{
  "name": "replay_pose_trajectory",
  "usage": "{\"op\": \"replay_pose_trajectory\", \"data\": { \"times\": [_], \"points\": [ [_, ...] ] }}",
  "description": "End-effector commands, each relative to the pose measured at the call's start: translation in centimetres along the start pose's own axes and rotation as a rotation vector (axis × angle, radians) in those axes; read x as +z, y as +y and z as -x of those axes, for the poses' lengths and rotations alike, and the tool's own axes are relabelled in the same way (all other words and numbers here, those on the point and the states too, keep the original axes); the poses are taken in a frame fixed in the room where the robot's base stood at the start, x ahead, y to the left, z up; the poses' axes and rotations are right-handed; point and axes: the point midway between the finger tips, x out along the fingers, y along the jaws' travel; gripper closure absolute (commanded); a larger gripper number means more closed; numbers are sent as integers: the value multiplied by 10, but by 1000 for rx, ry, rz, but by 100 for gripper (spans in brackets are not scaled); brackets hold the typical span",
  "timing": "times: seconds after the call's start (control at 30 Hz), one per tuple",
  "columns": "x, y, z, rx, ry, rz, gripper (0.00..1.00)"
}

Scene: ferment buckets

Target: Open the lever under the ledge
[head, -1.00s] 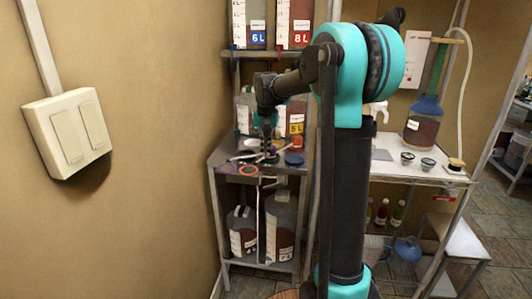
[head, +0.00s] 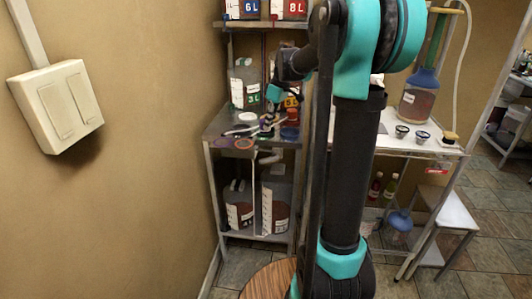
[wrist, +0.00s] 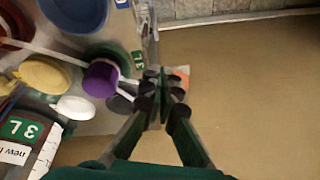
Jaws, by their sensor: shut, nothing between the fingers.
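My gripper (head: 267,128) is low over the metal work surface (head: 222,128), in front of the buckets, and partly dark in the head view. In the wrist view its fingers (wrist: 161,98) are together with nothing held, beside the surface's edge and a purple cup (wrist: 100,79). A small grey handle-like part (head: 269,158) shows just under the surface's front edge in the head view. I cannot tell whether it is the lever, or how it is set. No lever shows clearly in the wrist view.
A 3L bucket (head: 243,82) stands behind the gripper. Buckets (head: 240,208) stand on the shelf below. The wall is close on the left, with a switch plate (head: 56,105). A white stool (head: 448,208) stands right.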

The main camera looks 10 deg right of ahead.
Motion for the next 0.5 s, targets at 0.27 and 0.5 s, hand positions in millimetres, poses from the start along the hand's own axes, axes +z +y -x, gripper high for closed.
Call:
{"op": "replay_pose_trajectory", "data": {
  "times": [0.27,0.5],
  "points": [
    [6,2,4,-3,64,291,100],
    [6,2,5,-1,78,355,100]
  ]
}}
